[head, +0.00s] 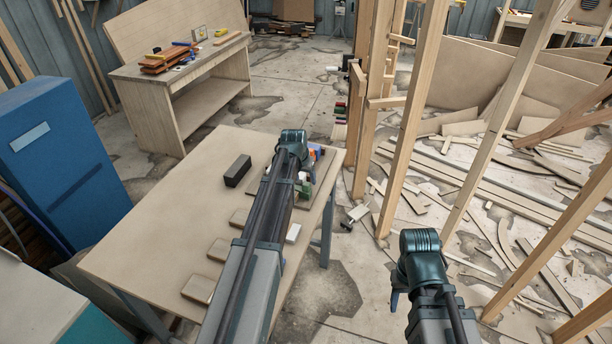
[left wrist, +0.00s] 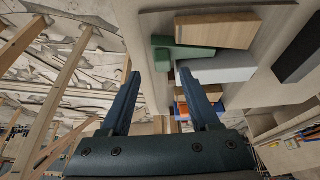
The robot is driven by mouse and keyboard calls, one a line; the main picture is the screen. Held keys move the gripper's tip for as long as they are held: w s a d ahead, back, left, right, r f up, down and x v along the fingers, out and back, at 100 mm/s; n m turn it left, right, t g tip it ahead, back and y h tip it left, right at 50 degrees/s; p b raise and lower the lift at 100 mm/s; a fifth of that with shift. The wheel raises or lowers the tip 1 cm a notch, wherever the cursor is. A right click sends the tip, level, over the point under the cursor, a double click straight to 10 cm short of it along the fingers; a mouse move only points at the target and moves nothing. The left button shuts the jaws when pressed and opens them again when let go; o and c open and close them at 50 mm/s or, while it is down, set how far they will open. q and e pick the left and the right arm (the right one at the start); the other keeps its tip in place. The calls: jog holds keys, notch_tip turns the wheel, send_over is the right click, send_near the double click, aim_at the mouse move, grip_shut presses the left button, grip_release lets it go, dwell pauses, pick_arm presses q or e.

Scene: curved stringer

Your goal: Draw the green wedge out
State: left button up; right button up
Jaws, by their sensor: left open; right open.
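The green wedge (left wrist: 186,53) lies in the left wrist view just beyond my left gripper's right fingertip. It sits against a grey block (left wrist: 222,67) and a wooden block (left wrist: 218,30). In the head view a bit of green (head: 305,190) shows beside my left arm, which hides most of that spot. My left gripper (left wrist: 158,76) is open and empty, its fingertips short of the wedge and apart from it. My right gripper (head: 395,298) hangs beyond the table's right side, open and away from the blocks; its fingers are mostly hidden.
The blocks stand on a pale table (head: 150,225). A black block (head: 238,170) stands left of my left arm. Several flat wooden pieces (head: 219,250) and a white block (head: 293,233) lie near the front edge. Blue and orange items (left wrist: 185,108) show beyond my left fingers. Upright timber studs (head: 412,115) stand right.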

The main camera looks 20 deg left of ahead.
pick_arm(q)
jog(key=p+v, duration=0.6)
jog(key=v, duration=0.2)
pick_arm(e)
notch_tip(320, 180, up, 8)
jog(key=shift+f, duration=0.25)
pick_arm(q)
jog(key=s+d+f+m+g+b, duration=0.1)
jog(key=s+d+f+b, duration=0.25)
jog(key=s+d, duration=0.45)
jog(key=s+d+f+m+g+b, duration=0.2)
jog(key=s+d+f, duration=0.3)
jog(key=d, duration=0.6)
jog(key=s+d+f+g+b, duration=0.1)
jog(key=s+d, duration=0.3)
jog(key=s, duration=0.4)
jog(key=s+d+f+m+y+b, duration=0.1)
jog(key=s+d+b, duration=0.1)
jog(key=s+d, duration=0.2)
jog(key=s, duration=0.3)
jog(key=shift+s+g, duration=0.35)
jog(key=shift+g, duration=0.05)
pick_arm(e)
notch_tip(320, 180, down, 9)
